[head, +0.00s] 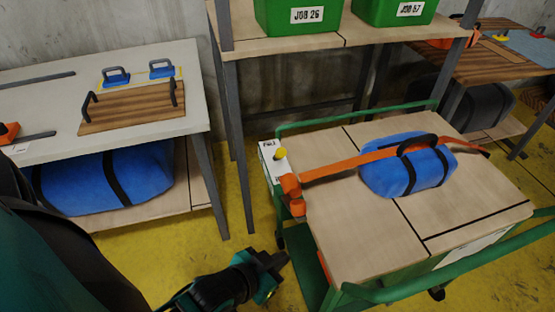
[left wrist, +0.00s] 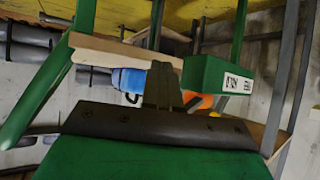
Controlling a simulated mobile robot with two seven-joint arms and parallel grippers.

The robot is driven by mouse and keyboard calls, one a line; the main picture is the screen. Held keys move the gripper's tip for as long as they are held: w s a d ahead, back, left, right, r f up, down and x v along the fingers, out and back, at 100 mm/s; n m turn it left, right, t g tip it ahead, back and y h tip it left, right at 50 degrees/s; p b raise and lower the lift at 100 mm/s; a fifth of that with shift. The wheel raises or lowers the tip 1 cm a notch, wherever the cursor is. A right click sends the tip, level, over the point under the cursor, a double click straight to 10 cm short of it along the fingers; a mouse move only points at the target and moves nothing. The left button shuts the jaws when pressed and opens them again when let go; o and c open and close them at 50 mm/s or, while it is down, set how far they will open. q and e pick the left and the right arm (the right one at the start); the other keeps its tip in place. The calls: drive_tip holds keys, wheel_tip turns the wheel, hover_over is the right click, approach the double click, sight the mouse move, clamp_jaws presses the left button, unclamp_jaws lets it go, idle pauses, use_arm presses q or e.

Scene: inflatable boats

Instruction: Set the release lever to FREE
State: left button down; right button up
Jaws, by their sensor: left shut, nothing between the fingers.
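The release lever's yellow knob (head: 281,153) stands on a white labelled panel (head: 271,166) at the left end of the cart. Its lettering is too small to read surely, and I cannot tell which setting the lever is at. My left gripper (head: 272,262) is shut and empty, low in front of the cart's left end, apart from the knob. My right gripper is out of view.
Green rails (head: 460,258) edge the cart. A white table (head: 40,100) stands left, a shelf with green bins (head: 298,16) behind.

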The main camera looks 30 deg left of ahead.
use_arm(q)
drive_tip(key=shift+w, duration=0.1)
drive_tip(key=w+a+r+m+t+h+b, duration=0.1)
drive_tip(key=w+a+m+t+h+b, duration=0.1)
drive_tip(key=a+m+b, duration=0.6)
drive_tip(key=w+a+r+m+t+h+b, duration=0.2)
drive_tip(key=a+m+b, duration=0.6)
drive_tip(key=m, duration=1.1)
drive_tip(key=t+h+b, duration=0.2)
drive_tip(key=t+b, duration=0.1)
drive_tip(key=shift+t+h, duration=0.3)
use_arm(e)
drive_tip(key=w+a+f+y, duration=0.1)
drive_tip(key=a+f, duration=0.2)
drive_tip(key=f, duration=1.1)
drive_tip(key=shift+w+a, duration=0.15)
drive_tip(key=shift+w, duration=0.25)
use_arm(q)
drive_tip(key=shift+r, duration=0.1)
